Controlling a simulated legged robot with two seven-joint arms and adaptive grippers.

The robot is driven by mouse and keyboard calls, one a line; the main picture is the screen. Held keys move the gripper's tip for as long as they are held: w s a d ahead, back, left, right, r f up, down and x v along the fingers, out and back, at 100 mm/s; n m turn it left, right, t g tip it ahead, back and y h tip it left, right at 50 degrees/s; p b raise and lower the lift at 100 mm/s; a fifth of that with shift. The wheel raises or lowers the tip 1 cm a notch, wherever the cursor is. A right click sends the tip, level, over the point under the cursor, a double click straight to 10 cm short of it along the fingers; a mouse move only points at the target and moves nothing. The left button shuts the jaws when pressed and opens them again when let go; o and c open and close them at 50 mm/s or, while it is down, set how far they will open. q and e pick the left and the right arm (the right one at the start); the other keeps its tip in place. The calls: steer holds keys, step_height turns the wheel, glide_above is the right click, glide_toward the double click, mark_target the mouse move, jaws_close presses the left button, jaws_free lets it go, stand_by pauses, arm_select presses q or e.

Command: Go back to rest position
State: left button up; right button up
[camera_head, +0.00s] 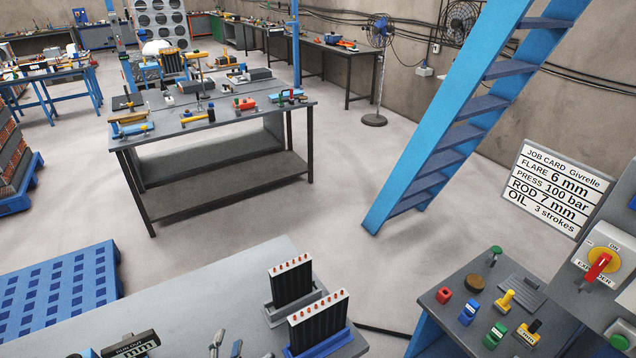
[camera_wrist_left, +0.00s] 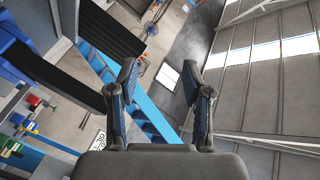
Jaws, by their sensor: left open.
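My left gripper (camera_head: 227,346) shows at the bottom edge of the head view, its two finger tips pointing up and apart. In the left wrist view the same gripper (camera_wrist_left: 159,70) is open, with nothing between its fingers. The fingers face the blue ladder, the floor and the roof. Two black finned tube packs with copper-coloured tube ends stand on the grey bench right of the gripper: one in a grey holder (camera_head: 291,282), one in a blue holder (camera_head: 319,322). My right gripper is in neither view.
A blue ladder (camera_head: 440,130) rises at the right. A control console (camera_head: 470,285) with coloured items, a red-handled switch (camera_head: 598,266) and a job card (camera_head: 548,188) stands at the right. A tool table (camera_head: 215,130) is farther back. A dark gauge (camera_head: 130,347) lies at the bottom left.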

arm_select(q)
steer(key=s+d+f+n+g, duration=0.2)
steer(key=s+f+n+g, duration=0.6)
steer(key=s+f+g, duration=0.9)
steer(key=s+f+t, duration=0.1)
steer(key=s+f, duration=0.2)
steer(key=f, duration=0.9)
steer(key=s+f+t, duration=0.1)
steer(key=s+f, duration=0.1)
steer(key=f, duration=1.1)
steer(key=s+a+f, duration=0.3)
steer(key=s+f, duration=1.5)
steer(key=s, duration=0.1)
steer(key=shift+g, duration=0.4)
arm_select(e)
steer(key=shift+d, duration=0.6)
arm_select(q)
steer(key=shift+s+f, duration=0.1)
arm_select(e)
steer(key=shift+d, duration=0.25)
